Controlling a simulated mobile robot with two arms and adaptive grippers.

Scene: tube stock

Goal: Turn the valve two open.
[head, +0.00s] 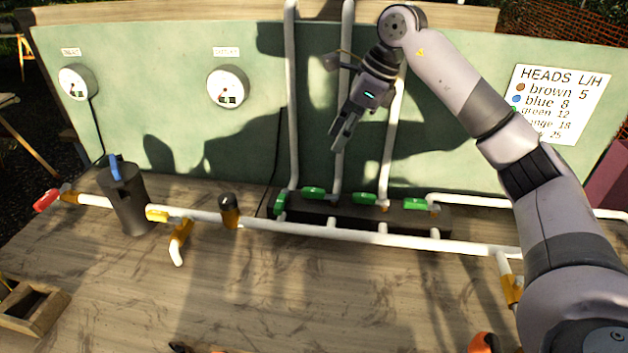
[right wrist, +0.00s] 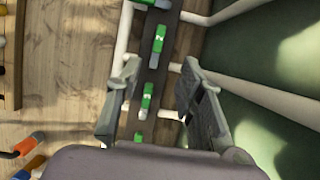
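Valve two's green handle, marked "2" (right wrist: 158,40), lies along the dark manifold block in the right wrist view. It seems to be the second green handle from the left in the head view (head: 313,192). The leftmost green handle (head: 281,203) is turned crosswise; the two to its right (head: 364,199) lie along the block. My right gripper (head: 342,143) is open and empty, held above the block in front of the upright pipes. In the right wrist view its fingertips (right wrist: 161,66) are apart, with the "2" handle beyond them, not touching. My left gripper is not in view.
White upright pipes (head: 293,90) rise behind the manifold (head: 345,213) along the green panel (head: 160,50). A long white pipe (head: 290,228) runs in front. A black filter canister (head: 128,205) stands left. Gauges and a "HEADS L/H" sign (head: 560,100) hang on the panel. The bench front is mostly clear.

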